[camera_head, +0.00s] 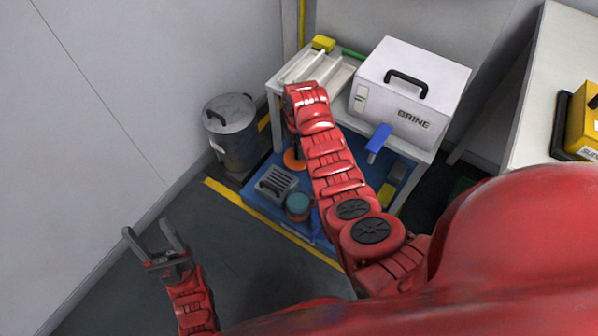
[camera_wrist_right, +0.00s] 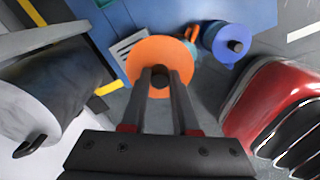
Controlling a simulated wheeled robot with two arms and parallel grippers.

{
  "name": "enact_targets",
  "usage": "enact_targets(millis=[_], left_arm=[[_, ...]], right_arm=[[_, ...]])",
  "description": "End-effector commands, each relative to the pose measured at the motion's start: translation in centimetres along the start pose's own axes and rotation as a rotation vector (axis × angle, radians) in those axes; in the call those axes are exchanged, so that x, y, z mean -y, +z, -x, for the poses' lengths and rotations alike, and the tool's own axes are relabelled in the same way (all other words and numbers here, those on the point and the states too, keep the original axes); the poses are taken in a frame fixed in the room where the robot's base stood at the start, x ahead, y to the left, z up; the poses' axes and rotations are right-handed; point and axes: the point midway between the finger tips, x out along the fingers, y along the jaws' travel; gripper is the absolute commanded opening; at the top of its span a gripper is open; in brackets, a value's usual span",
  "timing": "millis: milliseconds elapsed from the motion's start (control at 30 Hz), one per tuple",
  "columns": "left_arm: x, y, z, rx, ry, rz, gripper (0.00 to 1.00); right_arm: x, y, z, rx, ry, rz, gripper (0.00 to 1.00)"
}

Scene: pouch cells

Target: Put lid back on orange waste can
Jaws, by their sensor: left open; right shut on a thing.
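An orange round lid (camera_wrist_right: 150,53) with a dark knob (camera_wrist_right: 160,76) shows in the right wrist view. My right gripper (camera_wrist_right: 160,78) is shut on the knob, with the lid beyond its fingertips. In the head view the lid (camera_head: 293,160) shows only partly, left of my right arm, over the blue lower shelf. I cannot make out an orange can body under it, nor whether the lid touches anything. A small orange patch (camera_wrist_right: 194,33) shows just beside the lid. My left gripper (camera_head: 150,230) is open and empty over the floor at lower left.
A grey metal can (camera_head: 232,132) with a handled lid stands left of the bench. A teal-topped container (camera_head: 298,201) and a grey slotted box (camera_head: 274,185) sit on the blue shelf (camera_head: 262,208). The white BRINE box (camera_head: 388,106) stands above. The left floor is clear.

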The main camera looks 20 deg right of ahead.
Motion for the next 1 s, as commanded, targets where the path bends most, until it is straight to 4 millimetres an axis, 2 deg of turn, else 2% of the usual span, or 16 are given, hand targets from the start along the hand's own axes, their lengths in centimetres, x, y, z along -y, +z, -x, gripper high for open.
enact_targets(millis=[33,200,367,667,1000], left_arm=[[0.1,-0.2,-1.3,0.003,-0.004,0.001,0.58],[0.2,-0.2,-2.6,0.01,-0.014,0.004,0.58],[0.2,-0.2,-3.0,0.014,-0.018,0.005,0.58],[0.1,-0.1,-2.1,0.014,-0.018,0.005,0.58],[0.0,0.3,0.1,0.014,-0.018,0.005,0.58]], right_arm=[[1.6,-0.4,-1.2,0.0,-0.009,0.101,0.0],[4.9,-2.3,-4.8,0.0,-0.002,0.388,0.0],[6.5,-3.3,-6.4,0.001,-0.001,0.516,0.0],[6.7,-3.4,-7.9,0.004,0.001,0.539,0.0],[6.7,-3.4,-11.4,0.003,-0.001,0.537,0.0]])
